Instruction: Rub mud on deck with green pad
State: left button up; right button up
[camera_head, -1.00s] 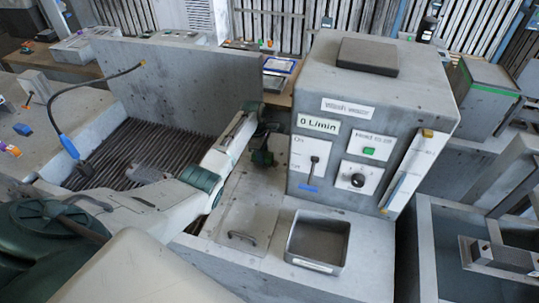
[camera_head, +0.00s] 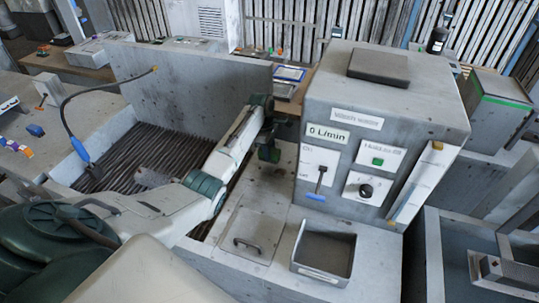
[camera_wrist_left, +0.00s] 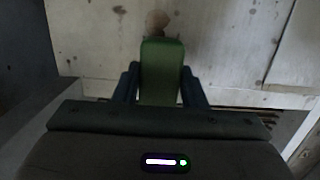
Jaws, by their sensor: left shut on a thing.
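My left gripper (camera_head: 268,152) is over the pale deck (camera_head: 284,200), left of the grey wash-water machine. In the left wrist view, its two dark fingers are shut on a green pad (camera_wrist_left: 162,72). The pad points away from the gripper over the stained deck (camera_wrist_left: 225,55). A brown round mud spot (camera_wrist_left: 158,20) shows just beyond the pad's far end. The pad may hide part of it, and I cannot tell whether the pad touches the deck. In the head view the gripper and arm largely hide the pad. My right gripper is out of view.
The grey machine (camera_head: 385,115) with a lever and green button stands right of the deck. An open square tray (camera_head: 300,262) and a handled hatch (camera_head: 228,225) are in front. A ribbed grate (camera_head: 160,140) lies left, with a blue-ended hose (camera_head: 78,148) over it.

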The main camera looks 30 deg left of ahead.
aim_at(271, 150)
pick_arm(q)
jog(key=shift+r, duration=0.25)
jog(key=shift+r, duration=1.4)
